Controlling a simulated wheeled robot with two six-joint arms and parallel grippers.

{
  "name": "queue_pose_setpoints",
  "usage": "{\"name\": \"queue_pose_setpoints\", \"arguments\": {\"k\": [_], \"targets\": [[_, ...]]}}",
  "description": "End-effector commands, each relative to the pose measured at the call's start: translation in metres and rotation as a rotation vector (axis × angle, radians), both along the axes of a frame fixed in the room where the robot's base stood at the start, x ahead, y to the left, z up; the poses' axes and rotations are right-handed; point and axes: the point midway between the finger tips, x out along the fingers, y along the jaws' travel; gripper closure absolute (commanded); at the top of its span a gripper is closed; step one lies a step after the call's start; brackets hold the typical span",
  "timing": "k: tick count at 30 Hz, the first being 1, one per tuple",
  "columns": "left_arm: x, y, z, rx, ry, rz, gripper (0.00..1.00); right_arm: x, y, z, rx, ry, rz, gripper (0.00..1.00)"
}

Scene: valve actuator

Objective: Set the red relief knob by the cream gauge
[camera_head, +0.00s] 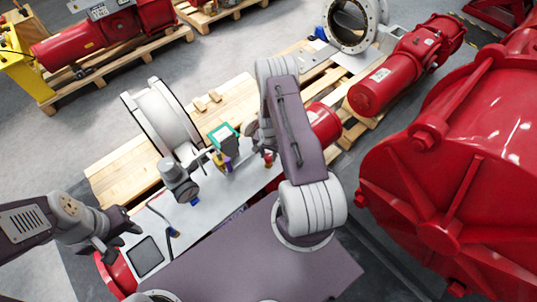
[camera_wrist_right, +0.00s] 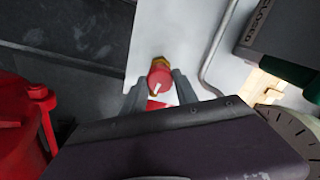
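The red relief knob (camera_wrist_right: 160,79) has a white mark on its face and sits on a brass fitting at a pale panel (camera_wrist_right: 145,35) in the right wrist view. It also shows small beside my right arm in the head view (camera_head: 268,160). My right gripper (camera_wrist_right: 160,92) has its fingers apart, one on each side of the knob's near part; contact is unclear. Part of a cream gauge (camera_wrist_right: 293,130) with dark ticks shows at the lower right of the wrist view, its needle reading unclear. My left gripper (camera_head: 108,238) is away at the left; its fingers are small and unclear.
A grey box with teal parts and "CLOSED" lettering (camera_wrist_right: 275,35) stands right of the knob, and a bent metal tube (camera_wrist_right: 218,50) runs between. A grey cylindrical part (camera_head: 180,187) stands on the panel. A large red housing (camera_head: 455,165) fills the right side.

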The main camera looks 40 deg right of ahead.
Motion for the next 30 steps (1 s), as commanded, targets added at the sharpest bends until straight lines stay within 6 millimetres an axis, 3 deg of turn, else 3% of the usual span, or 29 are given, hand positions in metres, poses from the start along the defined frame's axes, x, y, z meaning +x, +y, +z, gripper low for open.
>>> {"name": "queue_pose_setpoints", "arguments": {"k": [4, 12, 20, 21, 22, 23, 30], "targets": [[0.0, 0.0, -0.003, 0.0, 0.0, 0.0, 0.64, 0.0, 0.0, -0.001, 0.0, 0.0, 0.018, 1.0], [0.0, 0.0, -0.016, 0.0, 0.0, 0.0, 0.64, 0.0, 0.0, -0.001, 0.001, -0.001, 0.252, 1.0], [0.0, 0.0, -0.015, 0.0, 0.0, 0.0, 0.64, 0.0, 0.0, 0.001, 0.001, 0.001, 0.262, 1.0], [0.0, 0.0, -0.015, 0.0, 0.0, 0.0, 0.64, 0.0, 0.0, 0.001, 0.001, 0.001, 0.261, 0.56], [0.0, 0.0, -0.015, 0.0, 0.0, 0.0, 0.64, 0.0, 0.0, 0.001, 0.001, 0.001, 0.261, 0.48], [0.0, 0.0, -0.015, 0.0, 0.0, 0.0, 0.64, 0.0, 0.0, 0.001, 0.001, 0.001, 0.261, 0.43], [0.0, 0.0, -0.015, 0.0, 0.0, 0.0, 0.64, 0.0, 0.0, 0.0, 0.001, 0.001, 0.26, 0.43]]}}
